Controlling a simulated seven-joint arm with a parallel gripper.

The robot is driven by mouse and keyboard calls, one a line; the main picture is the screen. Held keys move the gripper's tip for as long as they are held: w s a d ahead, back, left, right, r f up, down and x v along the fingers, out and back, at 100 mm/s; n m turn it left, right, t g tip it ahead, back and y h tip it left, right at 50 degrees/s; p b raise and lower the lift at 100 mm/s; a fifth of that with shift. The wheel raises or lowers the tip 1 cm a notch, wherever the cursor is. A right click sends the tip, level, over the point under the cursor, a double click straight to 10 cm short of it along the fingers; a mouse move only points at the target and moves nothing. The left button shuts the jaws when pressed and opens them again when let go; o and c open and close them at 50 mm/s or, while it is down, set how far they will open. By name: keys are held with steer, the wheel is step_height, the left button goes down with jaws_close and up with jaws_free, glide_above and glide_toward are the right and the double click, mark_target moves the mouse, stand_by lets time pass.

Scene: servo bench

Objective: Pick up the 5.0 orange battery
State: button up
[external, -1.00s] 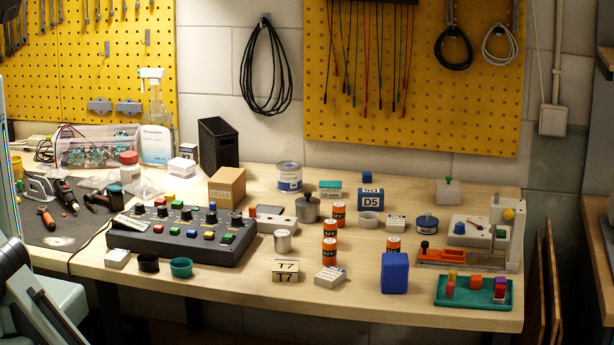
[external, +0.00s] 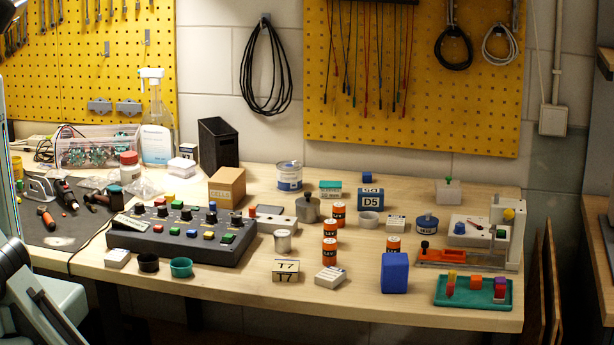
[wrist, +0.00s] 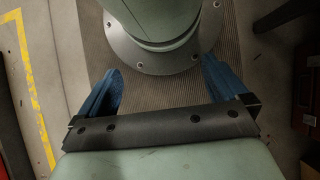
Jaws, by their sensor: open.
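Several orange batteries with dark bands stand upright on the wooden bench in the external view. One orange battery (external: 338,214) stands behind an orange stack (external: 329,250) near the middle. Another orange battery (external: 392,245) stands behind a blue block and is partly hidden by it. Their printed labels are too small to read with certainty, so I cannot tell which is the 5.0 one. My gripper (wrist: 160,88) shows in the wrist view with two blue fingers spread wide and nothing between them. It points down at my own base, away from the bench. The external view does not show the fingers.
The blue block (external: 395,273) stands at the front edge. A white box (external: 330,277) and a T7 block (external: 286,270) lie left of it. A teal tray (external: 460,303) with coloured blocks is at the right. A dark control box (external: 181,247) fills the left. Narrow bare wood separates these.

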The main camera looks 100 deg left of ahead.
steer(key=shift+c, duration=0.4)
steer(key=c, duration=0.6)
